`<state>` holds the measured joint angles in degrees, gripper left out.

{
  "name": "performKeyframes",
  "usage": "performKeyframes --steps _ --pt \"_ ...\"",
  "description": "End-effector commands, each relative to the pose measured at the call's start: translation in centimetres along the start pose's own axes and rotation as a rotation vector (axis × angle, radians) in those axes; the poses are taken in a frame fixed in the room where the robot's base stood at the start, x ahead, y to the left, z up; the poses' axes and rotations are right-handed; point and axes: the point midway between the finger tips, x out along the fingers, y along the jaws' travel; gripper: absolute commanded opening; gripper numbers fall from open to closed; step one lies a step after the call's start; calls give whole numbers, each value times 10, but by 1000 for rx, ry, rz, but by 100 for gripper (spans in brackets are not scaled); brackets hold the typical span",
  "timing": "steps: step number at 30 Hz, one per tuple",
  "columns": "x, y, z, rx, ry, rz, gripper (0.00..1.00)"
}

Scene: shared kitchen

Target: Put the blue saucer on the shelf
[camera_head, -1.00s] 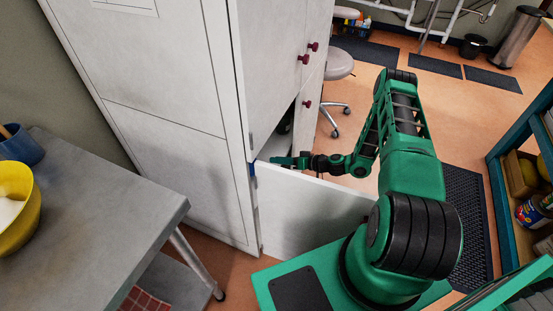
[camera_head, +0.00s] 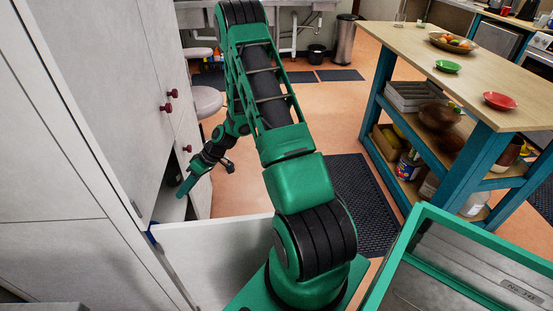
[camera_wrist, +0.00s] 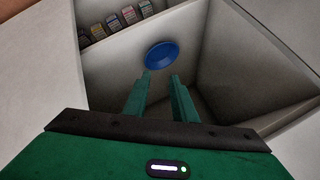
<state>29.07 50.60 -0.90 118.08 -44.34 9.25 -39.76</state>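The blue saucer (camera_wrist: 162,55) lies inside the open cabinet in the wrist view, just beyond my fingertips. My gripper (camera_wrist: 161,76) is open, its two green fingers apart with nothing between them. In the head view my gripper (camera_head: 186,187) is at the cabinet's opening, above the open door. The saucer cannot be made out for sure there; a small blue patch (camera_head: 152,233) shows by the door's edge. A blue-framed wooden unit with shelves (camera_head: 470,170) stands at the right; I cannot tell whether it is the task's shelf.
The white cabinet door (camera_head: 215,255) stands open beside my arm. Small packets (camera_wrist: 115,20) line one side inside the cabinet. A green saucer (camera_head: 448,66), a red saucer (camera_head: 500,101) and a fruit bowl (camera_head: 453,42) are on the wooden top. Floor between cabinet and unit is mostly clear.

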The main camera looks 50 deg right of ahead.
Motion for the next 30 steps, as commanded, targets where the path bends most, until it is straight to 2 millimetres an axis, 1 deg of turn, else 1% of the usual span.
performKeyframes --steps 1,7,11,12,17,21,23,27,30 --pt "-16 -6 -3 0 -30 26 24" --pt "-76 -29 1 46 -153 133 24" --pt "-117 -47 7 92 -217 209 24" --pt "-130 -53 9 109 -233 234 24" --pt "-180 -78 22 187 -287 332 24" --pt "-223 -104 38 267 -317 416 24" --pt "-241 -115 46 305 -326 451 24" --pt "-279 -143 67 400 -334 527 24" --pt "-304 -163 86 476 -332 576 24"
